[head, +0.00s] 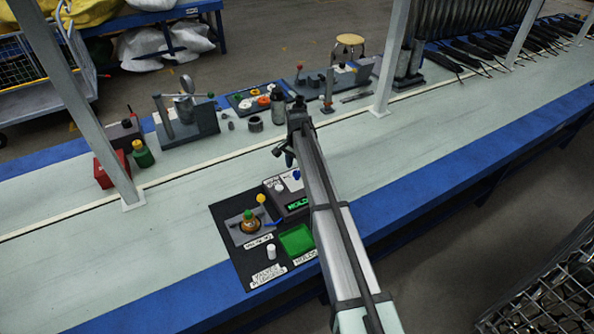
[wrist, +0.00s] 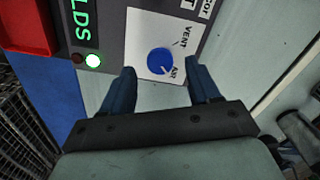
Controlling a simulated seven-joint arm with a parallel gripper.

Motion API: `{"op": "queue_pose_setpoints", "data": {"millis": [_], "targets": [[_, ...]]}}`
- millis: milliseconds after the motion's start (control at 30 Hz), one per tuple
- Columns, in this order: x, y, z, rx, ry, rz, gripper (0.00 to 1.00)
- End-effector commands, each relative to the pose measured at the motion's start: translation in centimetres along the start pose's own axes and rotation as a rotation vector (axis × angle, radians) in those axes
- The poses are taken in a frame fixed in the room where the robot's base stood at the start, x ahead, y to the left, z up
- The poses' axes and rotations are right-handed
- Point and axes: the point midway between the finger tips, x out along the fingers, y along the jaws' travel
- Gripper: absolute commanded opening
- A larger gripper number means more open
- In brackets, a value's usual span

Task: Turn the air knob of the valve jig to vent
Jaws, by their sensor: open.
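The valve jig (head: 291,205) is a grey box on a black mat, with a green lit display. In the wrist view its air knob (wrist: 160,61) is a round blue knob on a white plate, beside the printed word VENT and a second, shorter label. The white mark on the knob points down and right, toward the shorter label and away from VENT. My gripper (wrist: 161,88) is open and empty, its two dark blue fingers just below the knob, one to each side, apart from it. In the head view my gripper (head: 286,152) is over the jig's far side.
A green lamp (wrist: 93,60) is lit beside the display. A red tray (wrist: 25,28) stands left of the jig. A green tray (head: 297,240), a fixture with a yellow ball lever (head: 250,226) and a white cylinder (head: 271,251) are on the mat. My arm hides the area right of it.

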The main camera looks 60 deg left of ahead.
Motion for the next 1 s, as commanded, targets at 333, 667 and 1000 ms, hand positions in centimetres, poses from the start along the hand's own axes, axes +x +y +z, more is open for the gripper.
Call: {"op": "queue_pose_setpoints", "data": {"millis": [333, 667, 1000], "targets": [[2.5, 0.0, 0.0, 0.000, 0.000, 0.000, 0.61], [2.5, 0.0, 0.0, 0.000, 0.001, 0.000, 0.56], [2.5, 0.0, 0.0, 0.000, 0.000, 0.000, 0.24]]}}
